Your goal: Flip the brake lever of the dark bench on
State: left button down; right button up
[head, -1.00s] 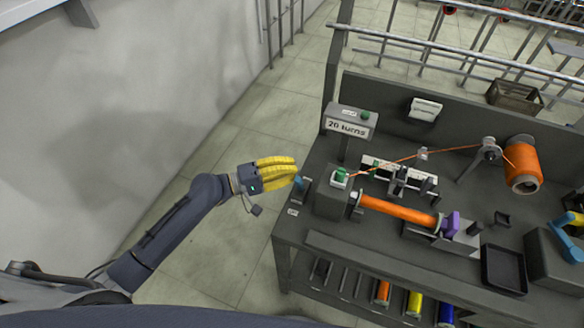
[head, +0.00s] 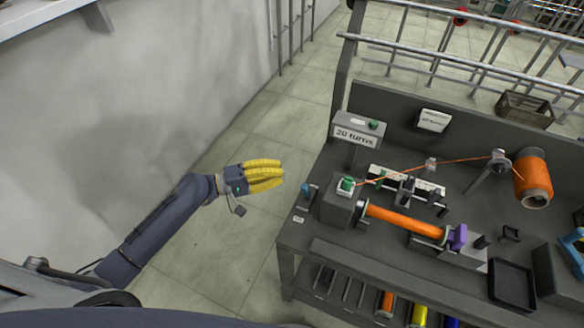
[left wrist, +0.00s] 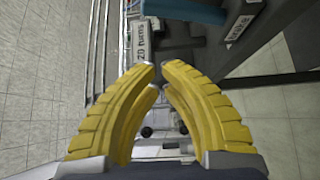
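The brake lever (head: 307,190) is a small blue handle at the left end of the dark bench (head: 300,245), beside the grey winder housing (head: 337,212). My left gripper (head: 281,174) has yellow fingers and hangs over the floor just left of the lever, apart from it. In the left wrist view its curved fingers (left wrist: 158,75) come together at the tips with nothing held between them. A blurred blue piece, seemingly the lever (left wrist: 190,12), and a brake label (left wrist: 237,28) show at the top. The lever's exact setting is too small to tell. My right gripper is not in view.
A sign reading 20 turns (head: 357,132) stands behind the lever. An orange bobbin (head: 405,220), thread spool (head: 532,178) and black tray (head: 512,285) are on the bench. Railings stand behind; a pale wall (head: 190,80) is left. Floor between wall and bench is free.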

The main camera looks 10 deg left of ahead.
pick_arm(q)
jog(key=shift+v, duration=1.1)
jog(key=shift+f, duration=0.2)
